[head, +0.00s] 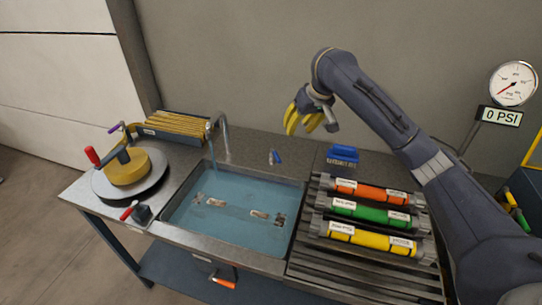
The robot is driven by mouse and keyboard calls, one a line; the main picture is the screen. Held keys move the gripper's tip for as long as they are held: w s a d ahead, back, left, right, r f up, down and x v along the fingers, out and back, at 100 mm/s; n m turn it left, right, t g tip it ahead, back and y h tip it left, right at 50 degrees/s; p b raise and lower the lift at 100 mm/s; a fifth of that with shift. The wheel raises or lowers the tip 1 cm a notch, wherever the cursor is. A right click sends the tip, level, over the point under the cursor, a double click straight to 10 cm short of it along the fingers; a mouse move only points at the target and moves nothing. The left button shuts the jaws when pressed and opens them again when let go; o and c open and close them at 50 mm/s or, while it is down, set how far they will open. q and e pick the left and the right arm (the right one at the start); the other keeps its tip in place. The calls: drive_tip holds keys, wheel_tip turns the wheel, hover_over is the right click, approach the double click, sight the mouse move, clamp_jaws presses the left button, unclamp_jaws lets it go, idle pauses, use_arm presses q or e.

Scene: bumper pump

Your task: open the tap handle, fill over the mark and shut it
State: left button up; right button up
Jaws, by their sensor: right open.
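A metal tap spout (217,124) arches over the back left of a steel sink basin (296,205). Blue water (235,205) stands in the basin, with two small pale labelled pieces (260,214) in it. A small blue and grey lever (274,157) is on the counter behind the basin, right of the spout; it looks like the tap handle. My right gripper (311,124), with yellow fingers, is open and empty above the counter's back edge, up and right of that lever. A fill mark cannot be made out. My left gripper is out of view.
Orange, green and yellow cylinders (371,210) lie on a slatted rack at right. A blue block (343,153) sits behind them. A round yellow device with red handle (126,168) stands at left. A gauge (513,84) with a "0 PSI" sign hangs at upper right.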

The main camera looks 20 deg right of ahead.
drive_tip(key=a, duration=0.1)
drive_tip(key=m, duration=0.1)
approach(278, 156)
drive_tip(key=shift+y, duration=0.3)
drive_tip(key=x, duration=0.9)
drive_tip(key=shift+w+d+f, duration=0.15)
drive_tip(key=shift+d+f, duration=0.05)
drive_tip(key=shift+f, duration=0.1)
clamp_jaws()
